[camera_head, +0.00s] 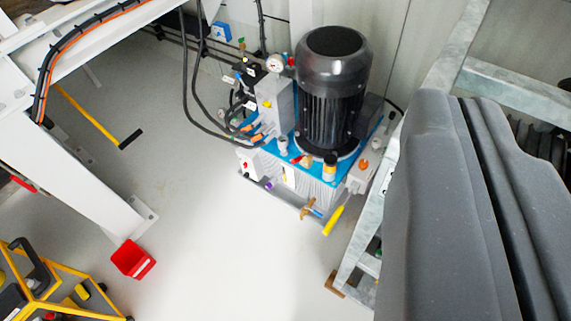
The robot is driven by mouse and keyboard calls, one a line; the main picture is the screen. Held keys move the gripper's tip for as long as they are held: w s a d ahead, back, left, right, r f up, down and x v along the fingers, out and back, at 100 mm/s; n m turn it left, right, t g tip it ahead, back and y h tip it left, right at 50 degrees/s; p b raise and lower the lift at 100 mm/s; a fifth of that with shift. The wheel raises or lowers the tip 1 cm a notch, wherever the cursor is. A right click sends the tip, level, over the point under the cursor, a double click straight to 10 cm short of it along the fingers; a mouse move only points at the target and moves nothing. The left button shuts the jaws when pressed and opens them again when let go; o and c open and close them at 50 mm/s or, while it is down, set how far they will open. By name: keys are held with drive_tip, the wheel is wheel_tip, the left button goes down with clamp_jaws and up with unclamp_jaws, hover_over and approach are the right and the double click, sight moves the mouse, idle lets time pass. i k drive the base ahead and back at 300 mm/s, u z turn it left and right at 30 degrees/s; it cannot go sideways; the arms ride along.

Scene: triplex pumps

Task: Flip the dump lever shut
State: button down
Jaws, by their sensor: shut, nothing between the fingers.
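A hydraulic power unit with a tall black motor (333,90) stands on the floor at top centre. Its tank (310,185) has a blue top. A yellow-handled lever (334,220) sticks out at the tank's lower front right, slanting down to the left. A smaller orange-brown handle (308,208) is just left of it. A small red lever (300,158) lies on the tank top. I cannot tell for sure which is the dump lever. My gripper (468,108), large and grey, fills the right side. It is shut and empty, apart from the levers in the picture.
A galvanised frame (375,225) stands close right of the unit. Black hoses (190,95) hang at its left. A white steel frame (75,180) with a red block (133,260) at its foot and a yellow frame (65,275) are at left. The floor in front is clear.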

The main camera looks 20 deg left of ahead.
sight(295, 161)
drive_tip(key=u, duration=0.15)
drive_tip(key=i, duration=1)
drive_tip(key=z, duration=0.05)
